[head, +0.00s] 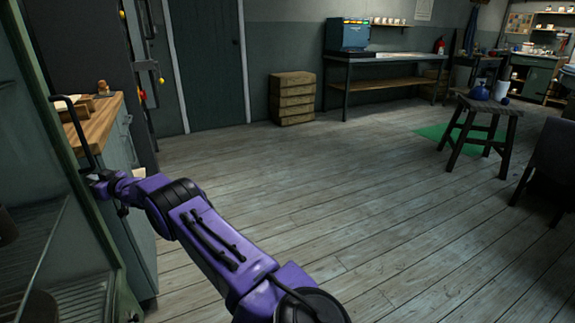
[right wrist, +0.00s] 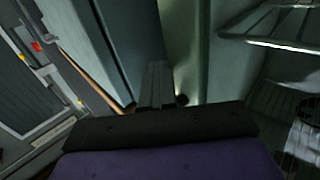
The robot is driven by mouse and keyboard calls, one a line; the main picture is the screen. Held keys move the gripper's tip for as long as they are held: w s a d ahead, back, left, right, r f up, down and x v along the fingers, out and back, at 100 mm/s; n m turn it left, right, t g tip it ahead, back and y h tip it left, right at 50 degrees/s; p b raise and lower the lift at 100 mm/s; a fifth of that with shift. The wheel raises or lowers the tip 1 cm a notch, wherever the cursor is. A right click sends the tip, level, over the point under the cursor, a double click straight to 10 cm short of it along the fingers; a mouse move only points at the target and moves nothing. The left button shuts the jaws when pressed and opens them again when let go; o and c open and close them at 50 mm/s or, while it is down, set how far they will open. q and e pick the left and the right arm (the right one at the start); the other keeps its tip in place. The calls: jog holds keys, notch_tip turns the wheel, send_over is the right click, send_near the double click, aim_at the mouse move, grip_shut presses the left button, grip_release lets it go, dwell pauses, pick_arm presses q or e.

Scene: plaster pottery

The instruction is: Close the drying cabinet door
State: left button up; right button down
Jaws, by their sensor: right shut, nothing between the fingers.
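The drying cabinet's green-framed door (head: 78,190) stands at the left edge of the head view. A dark bar handle (head: 75,128) shows along its edge. Wire shelves (head: 35,245) of the cabinet show beside the frame. I cannot tell how far the door stands open. My right gripper (head: 93,180) is shut and empty, close to the lower end of the handle. In the right wrist view its fingers (right wrist: 158,84) point along the green frame (right wrist: 197,48), with cabinet shelves (right wrist: 280,43) to the right. Contact is unclear. My left gripper is out of view.
A wood-topped counter (head: 92,125) stands just beyond the door edge. A wooden crate stack (head: 293,98), a workbench (head: 385,60) and a stool (head: 485,103) stand farther off. The plank floor in the middle is clear.

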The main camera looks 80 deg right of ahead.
jog(key=s+d+p, duration=0.2)
jog(key=s+d, duration=0.6)
jog(key=s, duration=0.3)
jog(key=shift+s+p, duration=0.2)
jog(key=shift+p, duration=0.2)
jog(key=shift+d, duration=0.1)
